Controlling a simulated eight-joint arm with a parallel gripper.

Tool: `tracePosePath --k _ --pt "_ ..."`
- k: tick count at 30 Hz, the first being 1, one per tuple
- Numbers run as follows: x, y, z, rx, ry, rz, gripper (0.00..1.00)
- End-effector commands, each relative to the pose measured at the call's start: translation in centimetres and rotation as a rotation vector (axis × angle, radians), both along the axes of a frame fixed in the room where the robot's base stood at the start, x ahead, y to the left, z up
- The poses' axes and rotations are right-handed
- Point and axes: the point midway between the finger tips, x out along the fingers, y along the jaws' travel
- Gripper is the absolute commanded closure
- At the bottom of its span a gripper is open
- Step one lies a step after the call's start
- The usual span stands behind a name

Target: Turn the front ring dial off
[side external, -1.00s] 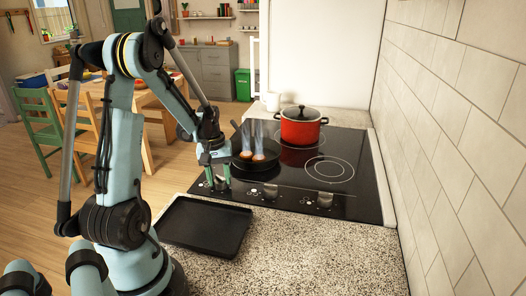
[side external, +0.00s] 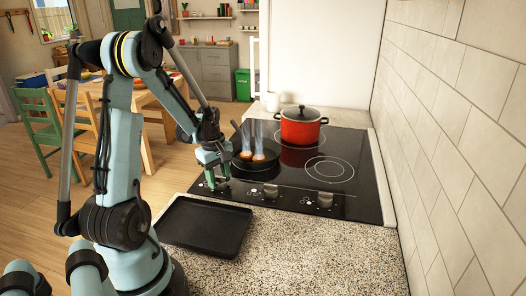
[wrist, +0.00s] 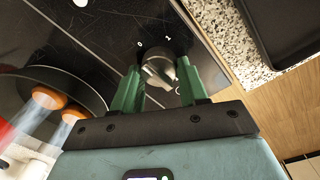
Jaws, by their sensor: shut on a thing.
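The black glass stove (side external: 285,197) has a row of silver dials along its near edge. My gripper (side external: 217,180) is at the leftmost dial (side external: 223,187), partly hiding it. In the wrist view, the silver dial (wrist: 160,70) sits between the two green fingers of my gripper (wrist: 158,84), and the gripper is shut on it. The marks 0 and 1 show beside the dial. A dark frying pan (side external: 259,167) with round food pieces (side external: 258,156) stands on the burner behind this dial, with pale vapour rising above it.
A red lidded pot (side external: 300,130) stands on a rear burner. Two other dials, a middle one (side external: 270,191) and a right one (side external: 325,199), are to the right. A black tray (side external: 204,226) lies on the speckled counter (side external: 300,250) in front. The tiled wall bounds the right.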

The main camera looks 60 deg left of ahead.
Motion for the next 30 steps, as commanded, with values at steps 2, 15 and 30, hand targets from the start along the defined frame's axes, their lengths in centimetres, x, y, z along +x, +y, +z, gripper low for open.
tracePosePath --k 2,15,30 --pt "-0.01 -0.08 0.03 -0.003 0.0 0.006 0.88" --pt "-0.01 -0.06 0.01 -0.003 -0.001 0.009 0.45" --pt "-0.03 -0.01 0.63 0.0 0.0 0.008 0.32"
